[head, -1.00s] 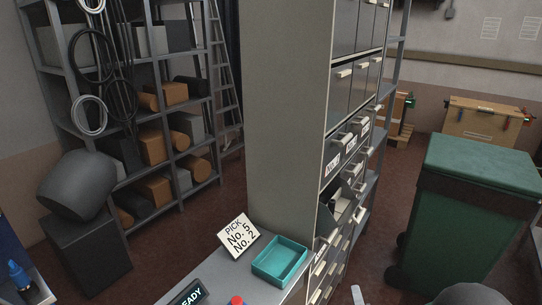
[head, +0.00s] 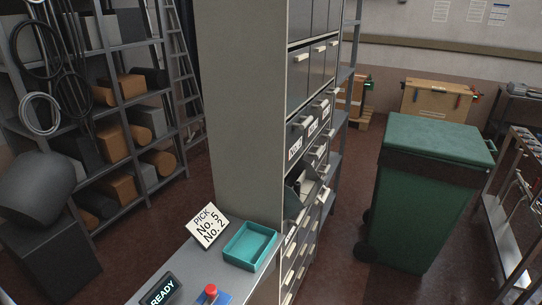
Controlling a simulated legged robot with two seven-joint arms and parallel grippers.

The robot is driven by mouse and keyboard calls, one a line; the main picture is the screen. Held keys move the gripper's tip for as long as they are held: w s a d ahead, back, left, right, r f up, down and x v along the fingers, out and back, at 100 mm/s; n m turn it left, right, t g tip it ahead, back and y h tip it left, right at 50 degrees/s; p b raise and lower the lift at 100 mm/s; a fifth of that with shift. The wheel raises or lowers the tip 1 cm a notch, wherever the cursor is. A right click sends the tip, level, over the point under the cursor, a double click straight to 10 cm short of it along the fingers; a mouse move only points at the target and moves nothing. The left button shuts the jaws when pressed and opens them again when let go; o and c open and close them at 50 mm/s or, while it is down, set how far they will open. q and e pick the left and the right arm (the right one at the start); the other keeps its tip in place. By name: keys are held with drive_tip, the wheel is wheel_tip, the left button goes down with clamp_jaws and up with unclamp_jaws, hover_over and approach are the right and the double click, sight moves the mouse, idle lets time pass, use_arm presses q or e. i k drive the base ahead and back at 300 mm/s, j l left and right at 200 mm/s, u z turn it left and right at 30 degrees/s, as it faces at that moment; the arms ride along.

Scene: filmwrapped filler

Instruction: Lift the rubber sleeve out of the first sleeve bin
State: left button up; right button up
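A tall grey cabinet (head: 238,110) holds rows of bins with pale handles on its right-hand face, seen at a steep angle. One bin (head: 295,205) at mid height is tipped out, with its dark inside partly showing. Something pale and dark shows at its opening, but I cannot make out a rubber sleeve. A card (head: 207,227) reads "PICK No. 5 No. 2". A teal tray (head: 236,261) lies beside it on the grey counter and looks empty. Neither of my grippers is in view.
A READY display (head: 160,290) and a red button (head: 210,291) sit at the counter's front. A green wheeled bin (head: 420,215) stands right of the cabinet, with open floor between them. A loaded shelf rack (head: 110,160) stands at left.

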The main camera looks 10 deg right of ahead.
sight(297, 185)
drive_tip(key=i+l+u, duration=0.1)
drive_tip(key=l+u, duration=0.25)
drive_tip(key=i+l+u, duration=0.1)
drive_tip(key=l+u, duration=0.6)
drive_tip(key=i+j, duration=0.05)
